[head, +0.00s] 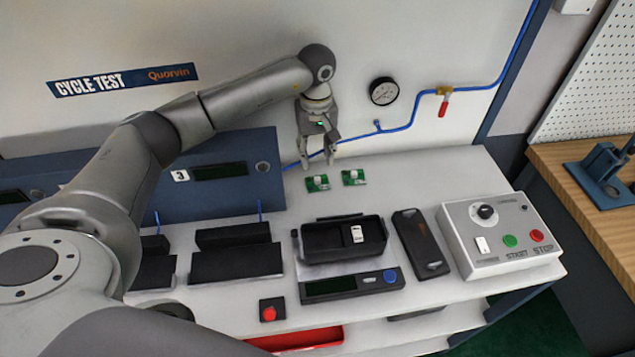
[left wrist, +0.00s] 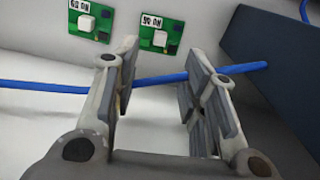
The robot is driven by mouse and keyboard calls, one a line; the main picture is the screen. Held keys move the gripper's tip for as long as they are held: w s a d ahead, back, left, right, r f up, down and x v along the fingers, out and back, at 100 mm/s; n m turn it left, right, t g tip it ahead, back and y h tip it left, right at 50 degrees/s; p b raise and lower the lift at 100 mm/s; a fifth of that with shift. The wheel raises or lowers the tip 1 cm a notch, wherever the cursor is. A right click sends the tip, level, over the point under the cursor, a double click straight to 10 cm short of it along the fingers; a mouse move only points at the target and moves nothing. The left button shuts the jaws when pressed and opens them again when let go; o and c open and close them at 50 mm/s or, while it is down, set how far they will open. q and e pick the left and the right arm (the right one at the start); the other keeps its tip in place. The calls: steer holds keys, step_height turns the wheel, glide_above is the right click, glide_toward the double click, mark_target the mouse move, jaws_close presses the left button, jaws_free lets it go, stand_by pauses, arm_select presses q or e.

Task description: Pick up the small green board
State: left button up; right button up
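Two small green boards lie apart on the white bench top below the wall gauge, the left one (head: 317,183) and the right one (head: 353,177). Each carries a white block. Both also show at the top of the left wrist view, one board (left wrist: 91,18) at the left and another board (left wrist: 161,36) nearer the middle, with upside-down labels. My left gripper (head: 318,158) points down above and behind the left board. In the left wrist view its fingers (left wrist: 162,75) are apart with nothing between them. My right gripper is not in view.
A blue hose (head: 400,128) runs along the wall behind the gripper. A blue cabinet (head: 235,190) stands left of the boards. A black open housing (head: 340,250), a dark cover (head: 420,243) and a control box (head: 490,235) sit in front. Bare bench lies right of the boards.

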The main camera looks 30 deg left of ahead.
mark_target(317, 177)
arm_select(q)
step_height(317, 177, down, 2)
steer(key=shift+d+f+p, duration=0.1)
steer(key=shift+f+p, duration=0.5)
step_height(317, 177, down, 4)
steer(key=shift+r+p, duration=0.25)
steer(key=shift+p, duration=0.55)
steer(key=shift+f, duration=0.45)
jaws_close()
